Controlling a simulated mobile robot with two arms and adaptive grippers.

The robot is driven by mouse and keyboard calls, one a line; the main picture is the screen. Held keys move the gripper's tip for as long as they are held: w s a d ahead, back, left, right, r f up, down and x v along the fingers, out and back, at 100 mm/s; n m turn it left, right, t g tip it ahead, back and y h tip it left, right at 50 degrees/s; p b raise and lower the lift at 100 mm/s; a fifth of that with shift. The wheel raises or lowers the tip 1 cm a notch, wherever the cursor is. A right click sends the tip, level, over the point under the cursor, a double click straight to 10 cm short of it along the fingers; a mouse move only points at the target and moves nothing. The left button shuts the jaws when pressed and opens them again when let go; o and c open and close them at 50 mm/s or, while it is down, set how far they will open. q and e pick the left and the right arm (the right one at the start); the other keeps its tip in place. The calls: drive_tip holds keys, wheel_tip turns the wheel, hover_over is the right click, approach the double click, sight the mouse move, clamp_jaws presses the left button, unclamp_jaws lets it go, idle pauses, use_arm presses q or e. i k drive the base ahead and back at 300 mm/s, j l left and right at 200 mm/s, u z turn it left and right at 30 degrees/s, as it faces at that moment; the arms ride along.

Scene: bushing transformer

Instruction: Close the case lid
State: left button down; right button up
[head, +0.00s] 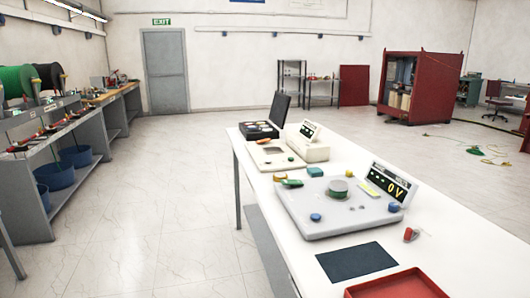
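A black case (258,130) stands at the far end of the white table. Its dark lid (280,109) stands up, open, on the case's right side. Several small coloured items show inside the case, too small to tell apart. Neither of my grippers is in the head view.
The white table (440,240) also bears a beige device with a display (308,148), a flat panel (272,158), a grey instrument (335,212), a dark mat (357,262) and a red tray (400,284). The floor (150,215) left of the table is clear.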

sight(280, 102)
drive_tip(key=i+j, duration=0.2)
drive_tip(key=j, duration=0.15)
drive_tip(key=i+j+z, duration=0.1)
drive_tip(key=i+j, duration=0.35)
drive_tip(key=j, duration=0.25)
drive_tip(key=i+j+z, duration=0.1)
drive_tip(key=j, duration=0.3)
drive_tip(key=i, duration=0.1)
